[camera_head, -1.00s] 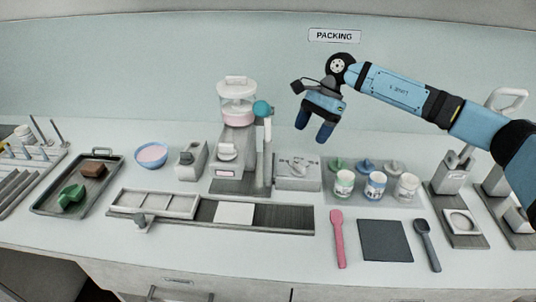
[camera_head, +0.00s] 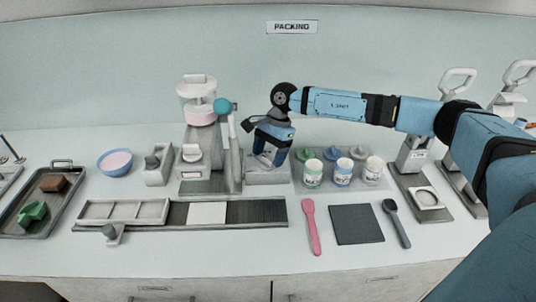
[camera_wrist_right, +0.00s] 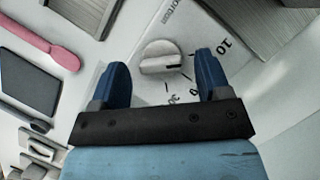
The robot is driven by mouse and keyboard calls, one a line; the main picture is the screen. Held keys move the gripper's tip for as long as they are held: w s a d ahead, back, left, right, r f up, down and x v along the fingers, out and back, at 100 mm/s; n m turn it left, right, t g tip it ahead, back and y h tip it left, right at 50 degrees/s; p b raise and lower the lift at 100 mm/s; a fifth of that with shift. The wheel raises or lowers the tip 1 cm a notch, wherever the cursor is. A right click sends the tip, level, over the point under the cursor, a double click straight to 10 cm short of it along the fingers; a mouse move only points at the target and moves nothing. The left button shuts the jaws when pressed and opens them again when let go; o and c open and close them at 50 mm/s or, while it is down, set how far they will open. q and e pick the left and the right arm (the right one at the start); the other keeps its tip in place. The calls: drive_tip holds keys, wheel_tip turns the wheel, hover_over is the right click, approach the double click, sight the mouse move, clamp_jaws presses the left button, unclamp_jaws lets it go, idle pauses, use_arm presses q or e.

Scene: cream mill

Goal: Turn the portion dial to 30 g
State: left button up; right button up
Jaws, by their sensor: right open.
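The portion dial is a pale round knob (camera_wrist_right: 161,57) with a dark pointer mark, on a light box marked "portion", 10 and 30, with other marks partly hidden. In the wrist view the pointer faces right, below the 10 and away from the 30. The box (camera_head: 268,176) stands right of the mill in the head view, where my gripper hides the knob. My right gripper (camera_head: 269,160) points down over the box. In the wrist view the gripper (camera_wrist_right: 163,80) is open, one finger on each side of the knob; contact cannot be told. My left gripper is not in view.
The cream mill (camera_head: 200,130) with its teal-knobbed lever (camera_head: 224,106) stands close left of my gripper. A pink spatula (camera_head: 311,228) and dark mat (camera_head: 356,224) lie in front.

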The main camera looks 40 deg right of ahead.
drive_tip(key=shift+a+f, duration=0.1)
drive_tip(key=shift+f, duration=0.3)
drive_tip(key=c, duration=0.9)
